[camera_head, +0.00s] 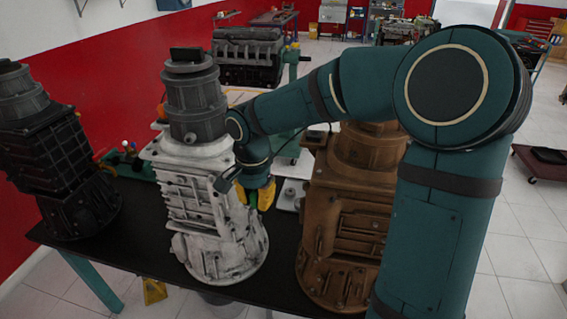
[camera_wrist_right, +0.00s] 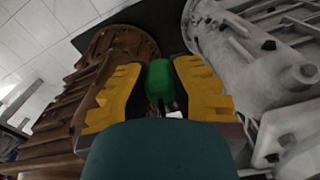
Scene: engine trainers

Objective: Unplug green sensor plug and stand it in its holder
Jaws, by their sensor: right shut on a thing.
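My right gripper (camera_head: 262,195) hangs between the white gearbox (camera_head: 205,195) and the brown gearbox (camera_head: 345,235). Its yellow fingers also show in the right wrist view (camera_wrist_right: 158,95). They are shut on the green sensor plug (camera_wrist_right: 158,78), which shows as a rounded green body between them. Below the plug, small metallic and dark parts show, but I cannot tell whether it touches anything there. In the head view a bit of the plug (camera_head: 254,197) shows between the fingers. I cannot make out the plug's holder for certain. My left gripper is not in view.
A black gearbox (camera_head: 60,155) stands at the left of the dark table (camera_head: 150,240). A pale fixture (camera_head: 291,194) sits between the white and brown gearboxes. A dark engine (camera_head: 247,55) is farther back. Room between the two gearboxes is narrow.

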